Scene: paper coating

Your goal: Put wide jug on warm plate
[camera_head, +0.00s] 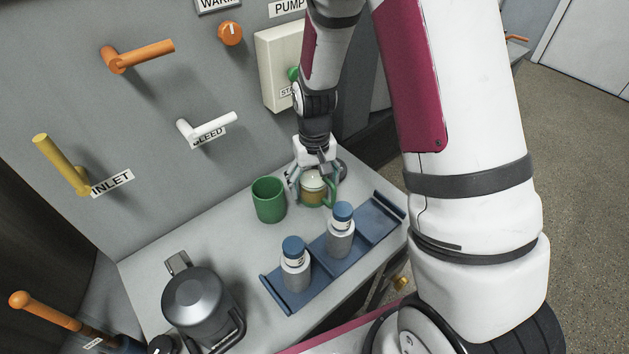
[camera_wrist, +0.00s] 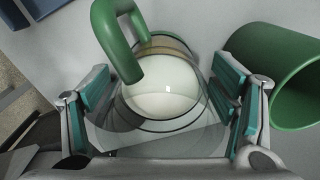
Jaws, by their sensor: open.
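A clear round jug with a green handle (camera_head: 330,190) stands on the grey worktop, and I take it for the wide jug. In the wrist view its glass body (camera_wrist: 165,92) holds something white, and its green handle rises at the upper left. My gripper (camera_head: 312,188) is around the jug from above, open, with a finger on each side. In the wrist view my gripper (camera_wrist: 158,100) shows its teal pads apart, and whether they touch the glass is unclear.
A green cup (camera_head: 268,200) stands close left of the jug. A blue tray (camera_head: 283,304) in front holds two blue-capped bottles (camera_head: 295,268). A dark grey lidded vessel (camera_head: 198,300) stands front left. Wall handles and an orange knob (camera_head: 230,33) are behind.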

